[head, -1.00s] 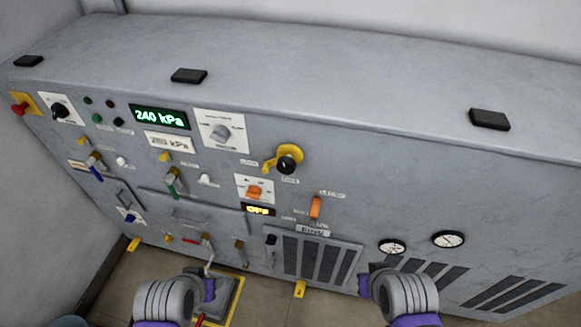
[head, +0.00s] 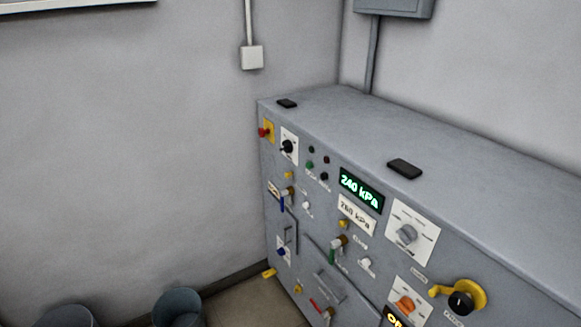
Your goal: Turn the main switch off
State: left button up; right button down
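The grey control cabinet (head: 330,120) stands against the wall at the right. Near its left end a black rotary knob (head: 287,147) sits on a white plate, beside a red button (head: 263,132) on a yellow plate. A grey rotary knob (head: 406,234) is on a larger white plate. An orange knob (head: 405,304) is below it. A black knob with a yellow handle (head: 461,302) is at the lower right. The labels are too small to read, so I cannot tell which is the main switch. Neither gripper is in view.
A green display (head: 361,190) reads 240 kPa, above a white 280 kPa plate (head: 357,214). Levers with blue, green and red handles project from the front. Two bins (head: 178,306) (head: 66,317) stand on the floor at the lower left. A grey box (head: 393,7) hangs on the wall.

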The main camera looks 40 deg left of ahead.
aim_at(287, 146)
jog(key=k+u, duration=0.1)
jog(key=u, duration=1.15)
